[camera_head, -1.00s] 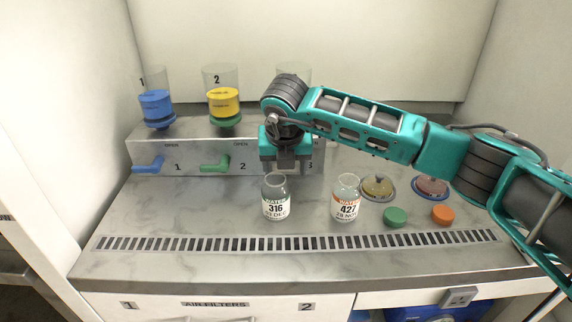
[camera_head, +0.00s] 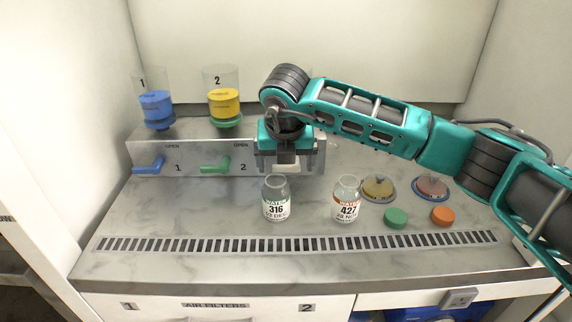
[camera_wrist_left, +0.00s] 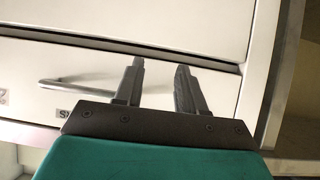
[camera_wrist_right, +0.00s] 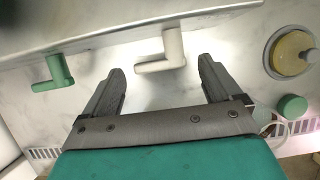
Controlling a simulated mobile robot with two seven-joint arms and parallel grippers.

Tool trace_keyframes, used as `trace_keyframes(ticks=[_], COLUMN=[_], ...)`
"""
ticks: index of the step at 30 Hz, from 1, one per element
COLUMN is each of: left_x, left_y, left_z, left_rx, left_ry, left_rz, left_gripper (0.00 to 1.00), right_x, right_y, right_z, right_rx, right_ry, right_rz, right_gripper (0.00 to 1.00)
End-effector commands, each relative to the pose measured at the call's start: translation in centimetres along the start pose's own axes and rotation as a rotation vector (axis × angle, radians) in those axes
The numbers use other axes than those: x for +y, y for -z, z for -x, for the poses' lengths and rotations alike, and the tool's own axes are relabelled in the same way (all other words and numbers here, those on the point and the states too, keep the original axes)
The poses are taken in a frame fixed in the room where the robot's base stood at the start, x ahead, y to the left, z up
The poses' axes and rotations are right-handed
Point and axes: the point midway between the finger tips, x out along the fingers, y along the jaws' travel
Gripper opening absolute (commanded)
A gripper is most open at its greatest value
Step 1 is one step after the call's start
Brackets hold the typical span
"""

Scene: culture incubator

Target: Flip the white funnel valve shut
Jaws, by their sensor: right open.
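The white funnel valve (camera_wrist_right: 172,50) is an L-shaped handle on the front of the funnel block in the right wrist view. Its lever end points left. My right gripper (camera_wrist_right: 160,78) is open, and the valve lies ahead of its fingertips, between their lines. In the head view my right gripper (camera_head: 290,170) is at the block's right part, pointing down, and the arm hides most of the third funnel. My left gripper (camera_wrist_left: 160,70) is open and empty in the left wrist view, facing white drawer fronts. It is out of the head view.
Blue (camera_head: 148,165) and green (camera_head: 215,164) valves are on the block's left. Glass bottles 316 (camera_head: 276,200) and 427 (camera_head: 346,200) stand in front of the gripper. Dishes and green (camera_head: 396,216) and orange (camera_head: 442,214) caps lie right. The left counter is clear.

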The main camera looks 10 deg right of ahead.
Motion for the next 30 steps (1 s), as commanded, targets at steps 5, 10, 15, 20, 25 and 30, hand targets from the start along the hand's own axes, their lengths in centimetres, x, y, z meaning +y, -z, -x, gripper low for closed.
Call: trace_keyframes(ticks=[5, 10, 15, 20, 25, 30], left_x=[-0.1, -0.2, -0.3, -0.3, -0.3, -0.2], left_y=[0.2, 0.1, 0.1, 0.1, 0.0, 0.0], left_z=[0.1, 0.1, 0.1, 0.1, 0.1, 0.1], left_rx=[0.002, -0.001, -0.001, 0.0, -0.001, -0.002], left_ry=[0.004, 0.006, 0.006, 0.007, 0.007, 0.006], left_rz=[-0.001, -0.002, -0.002, -0.002, -0.002, -0.001], left_gripper=[0.39, 0.39, 0.39, 0.39, 0.39, 0.39], right_x=[0.0, 0.0, 0.0, -0.1, 0.0, 0.0], right_y=[-0.2, -0.1, -0.1, -0.1, -0.1, -0.1], right_z=[4.3, 7.8, 10.0, 10.8, 10.8, 10.8], right_rx=[-0.005, -0.005, -0.003, -0.001, -0.001, -0.001], right_ry=[-0.002, -0.002, 0.0, 0.001, 0.001, 0.001], right_rz=[0.0, 0.0, 0.0, 0.0, 0.0, 0.0], right_gripper=[0.92, 0.92, 0.92, 0.92, 0.92, 0.92])
